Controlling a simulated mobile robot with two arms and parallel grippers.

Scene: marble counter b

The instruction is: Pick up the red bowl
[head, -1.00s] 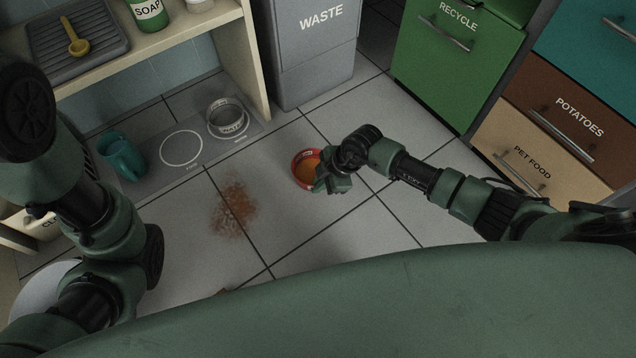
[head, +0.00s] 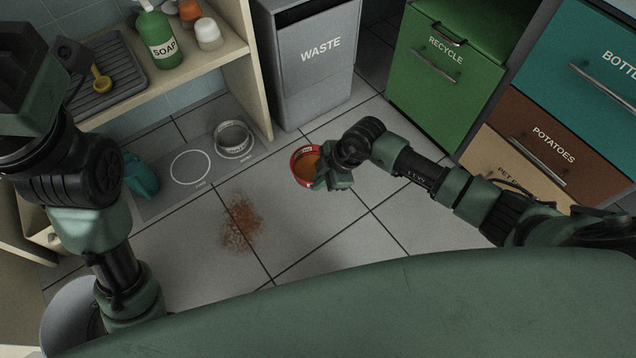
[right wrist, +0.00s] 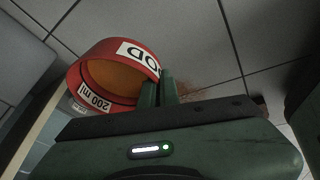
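The red bowl (head: 297,164) has an orange inside and white labels on its outer wall. My right gripper (head: 335,178) is at its near right rim in the head view. In the right wrist view the two fingers (right wrist: 159,93) are close together on the wall of the red bowl (right wrist: 92,71), one inside and one outside. The bowl looks tilted there. Its height above the floor is hard to judge. My left arm shows at the left of the head view, but its gripper does not.
A brown stain (head: 242,222) marks the tiles. A waste bin (head: 318,85) and green recycle cabinet (head: 448,85) stand behind.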

